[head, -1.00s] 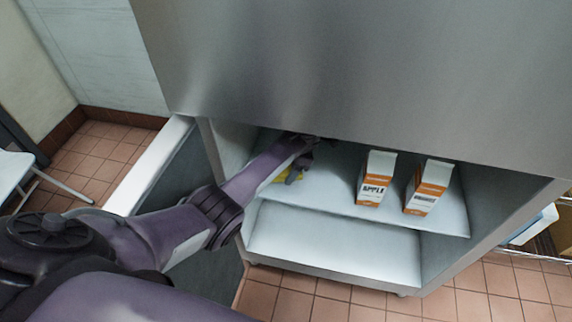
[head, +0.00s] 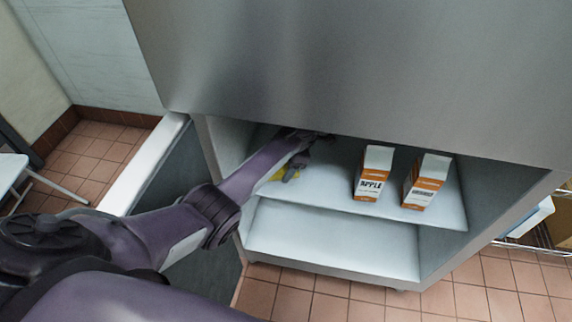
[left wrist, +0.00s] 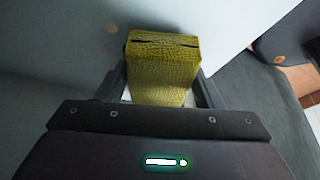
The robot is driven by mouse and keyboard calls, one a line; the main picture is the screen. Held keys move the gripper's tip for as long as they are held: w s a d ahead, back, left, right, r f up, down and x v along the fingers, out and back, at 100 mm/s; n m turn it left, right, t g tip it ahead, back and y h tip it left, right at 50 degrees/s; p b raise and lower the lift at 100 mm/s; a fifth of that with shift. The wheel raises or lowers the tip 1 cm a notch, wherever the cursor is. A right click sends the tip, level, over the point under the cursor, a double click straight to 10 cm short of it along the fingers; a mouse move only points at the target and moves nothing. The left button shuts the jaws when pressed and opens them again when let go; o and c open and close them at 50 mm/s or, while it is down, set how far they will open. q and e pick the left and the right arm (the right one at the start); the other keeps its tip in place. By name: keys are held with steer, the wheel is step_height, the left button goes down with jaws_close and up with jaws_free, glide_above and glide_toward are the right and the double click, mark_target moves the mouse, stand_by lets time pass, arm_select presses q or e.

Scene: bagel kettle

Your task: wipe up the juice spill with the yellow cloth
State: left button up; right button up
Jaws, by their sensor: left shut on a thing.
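The yellow cloth (left wrist: 165,75) is a folded, textured block between the fingers of my left gripper (left wrist: 163,88) in the left wrist view. The gripper is shut on it. In the head view my left gripper (head: 296,166) reaches inside the steel cabinet, over the left part of the upper shelf, and part of the cloth (head: 279,175) shows beneath it. Small faint orange spots (left wrist: 112,28) lie on the pale surface left of the cloth in the left wrist view; they may be juice. I cannot tell whether the cloth touches the shelf. My right gripper is not in view.
Two orange-and-white cartons stand upright on the upper shelf (head: 320,185) to the right: one marked apple (head: 371,185), another beside it (head: 424,188). The cabinet's top panel (head: 350,70) hangs over the shelf and hides its back. The lower shelf (head: 330,245) is bare.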

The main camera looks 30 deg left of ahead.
arm_select(q)
steer(key=shift+f+b, duration=0.55)
steer(key=shift+f, duration=0.4)
steer(key=shift+a, duration=0.1)
